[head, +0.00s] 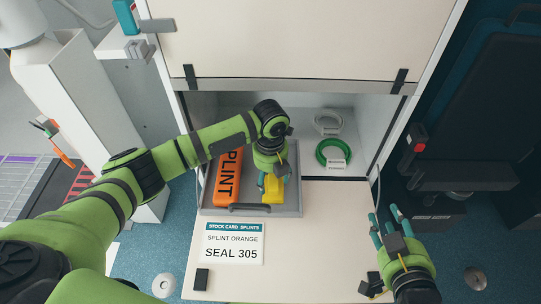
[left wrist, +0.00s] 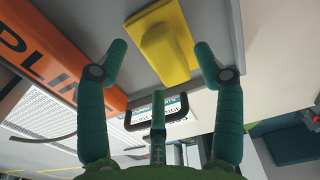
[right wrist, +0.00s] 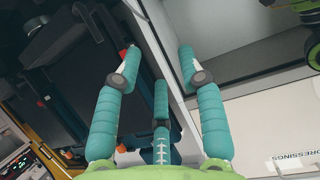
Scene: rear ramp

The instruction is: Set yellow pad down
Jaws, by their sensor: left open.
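The yellow pad (head: 272,192) lies in the right part of a grey tray (head: 294,211), beside an orange splint pack (head: 228,177). In the left wrist view the pad (left wrist: 168,54) shows beyond and between my spread fingers, with no finger clearly touching it. My left gripper (head: 275,179) is open, pointing down just over the pad, and hides part of it in the head view. My right gripper (head: 387,226) is open and empty, at the right edge of the pale worktop.
A stock card (head: 233,243) reading SPLINT ORANGE, SEAL 305 lies in front of the tray. A green ring (head: 321,156) and a white ring (head: 318,123) sit in the open compartment behind right. The worktop (head: 325,230) right of the tray is clear.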

